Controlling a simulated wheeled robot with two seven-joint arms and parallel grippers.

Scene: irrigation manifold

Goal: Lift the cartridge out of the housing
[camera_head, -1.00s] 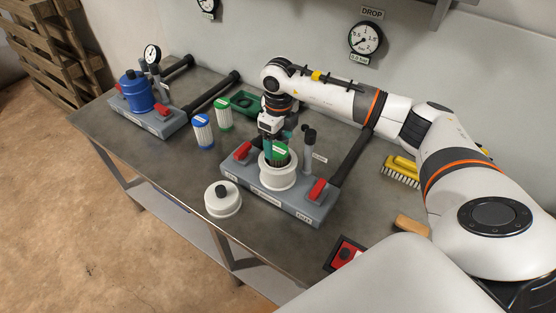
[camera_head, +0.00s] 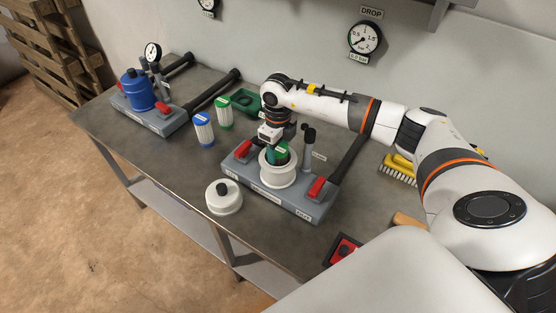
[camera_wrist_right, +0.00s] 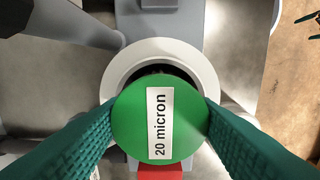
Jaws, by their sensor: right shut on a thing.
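The cartridge (camera_head: 282,154) has a green top and stands in the mouth of the white housing (camera_head: 279,177) on the near grey manifold. My right gripper (camera_head: 278,151) comes down from above with its teal fingers around the green top. In the right wrist view the green cap (camera_wrist_right: 157,120), labelled "20 micron", is held between both fingers. Behind it the white rim of the housing (camera_wrist_right: 120,72) and its dark opening show. The cartridge's lower part is hidden inside the housing. My left gripper is not in view.
A white lid (camera_head: 223,197) with a black knob lies in front of the manifold. A second manifold with a blue housing (camera_head: 137,90) is far left. A yellow brush (camera_head: 398,168) lies right.

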